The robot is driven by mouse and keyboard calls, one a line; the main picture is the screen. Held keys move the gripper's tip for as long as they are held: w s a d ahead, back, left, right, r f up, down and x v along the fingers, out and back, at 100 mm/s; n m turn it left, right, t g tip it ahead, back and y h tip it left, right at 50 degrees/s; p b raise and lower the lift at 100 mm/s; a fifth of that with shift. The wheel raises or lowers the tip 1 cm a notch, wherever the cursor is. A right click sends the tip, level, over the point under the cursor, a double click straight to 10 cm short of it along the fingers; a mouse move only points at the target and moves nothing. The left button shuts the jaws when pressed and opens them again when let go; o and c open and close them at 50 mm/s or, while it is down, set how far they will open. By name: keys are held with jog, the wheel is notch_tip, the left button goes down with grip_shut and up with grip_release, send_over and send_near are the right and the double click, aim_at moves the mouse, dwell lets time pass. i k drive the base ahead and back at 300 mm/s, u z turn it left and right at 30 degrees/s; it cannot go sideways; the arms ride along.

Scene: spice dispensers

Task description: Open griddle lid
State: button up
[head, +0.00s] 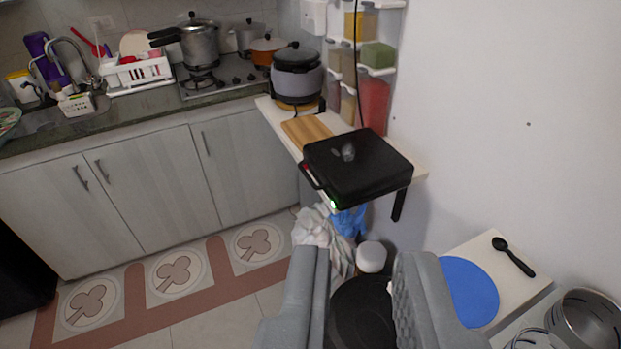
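The griddle (361,173) is a black, flat, square appliance on a white wall shelf, right of the middle of the head view. Its lid (372,157) is down. A handle (311,176) sticks out at its left front side, and a small green light shows near the front corner. My gripper (356,255) is at the bottom of the view, its two grey fingers apart with nothing between them. It is nearer to me than the griddle, lower in the picture and not touching it.
A wooden board (306,130) and a rice cooker (297,75) stand on the shelf (420,174) behind the griddle. Spice dispensers (374,100) hang on the wall. Cloths (318,230) hang below. A blue plate (466,291) and black spoon (513,257) lie at lower right. The tiled floor at left is clear.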

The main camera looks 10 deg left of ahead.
aim_at(376, 166)
jog(key=k, duration=1.15)
jog(key=u, duration=0.6)
jog(key=i, duration=1.95)
jog(key=z, duration=0.25)
